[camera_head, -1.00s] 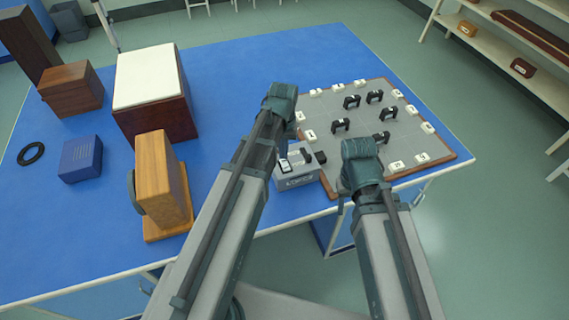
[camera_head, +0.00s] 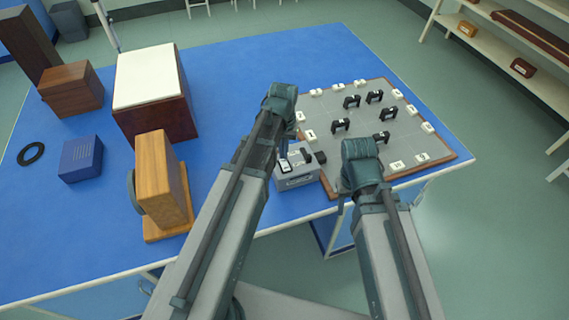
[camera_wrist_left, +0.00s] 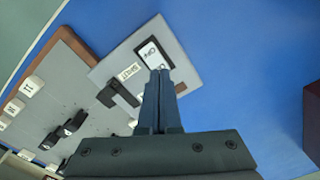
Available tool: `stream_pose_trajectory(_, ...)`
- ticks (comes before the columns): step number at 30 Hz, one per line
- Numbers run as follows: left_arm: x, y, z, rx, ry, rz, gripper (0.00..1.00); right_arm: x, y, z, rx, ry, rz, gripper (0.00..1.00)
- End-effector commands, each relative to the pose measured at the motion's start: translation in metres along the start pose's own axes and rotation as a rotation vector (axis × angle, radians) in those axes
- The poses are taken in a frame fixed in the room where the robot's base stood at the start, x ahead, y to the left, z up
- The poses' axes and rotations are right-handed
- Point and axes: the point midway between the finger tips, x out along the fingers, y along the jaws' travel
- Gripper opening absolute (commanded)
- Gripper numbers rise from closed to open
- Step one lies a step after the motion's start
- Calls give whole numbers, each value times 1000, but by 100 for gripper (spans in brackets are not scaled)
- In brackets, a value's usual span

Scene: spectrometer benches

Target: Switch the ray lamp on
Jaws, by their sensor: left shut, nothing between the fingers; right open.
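The ray lamp appears to be the grey box (camera_head: 298,181) at the table's front edge, beside the board. In the left wrist view its grey top (camera_wrist_left: 118,60) carries a white rocker switch (camera_wrist_left: 151,52) marked ON, a printed label (camera_wrist_left: 130,71) and a black part (camera_wrist_left: 118,95). My left gripper (camera_wrist_left: 160,73) is shut and empty, its tips at the near end of the switch. They hide part of it, and I cannot tell whether they touch it.
A grey board (camera_head: 352,142) with a wooden rim, black pieces and white number tags lies right of the lamp. A wooden stand (camera_head: 160,170), a white-topped box (camera_head: 150,75) and a blue box (camera_head: 81,158) stand at left. Blue tabletop is clear behind the lamp.

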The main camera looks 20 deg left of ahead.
Motion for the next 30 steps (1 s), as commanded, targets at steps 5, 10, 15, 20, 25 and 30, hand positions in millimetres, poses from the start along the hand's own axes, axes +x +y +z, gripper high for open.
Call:
stream_pose_trajectory(5, 2, 0, 0, 0, 0, 0, 0, 2, 0, 0, 0, 0, 0, 50)
stream_pose_trajectory(10, 5, 0, 0, 0, 0, 0, 0, 5, 0, 0, 0, 0, 0, 50)
stream_pose_trajectory(15, 7, 0, 0, 0, 0, 0, 0, 7, -1, 0, 0, 0, 0, 50)
stream_pose_trajectory(20, 9, 0, 0, 0, 0, 0, 0, 9, -1, 0, 0, 0, 0, 50)
stream_pose_trajectory(25, 12, 0, 0, 0, 0, 0, 0, 12, -1, -1, 0, 0, 0, 50)
stream_pose_trajectory(30, 14, 0, 0, 0, 0, 0, 0, 14, -1, -1, 0, 0, 0, 50)
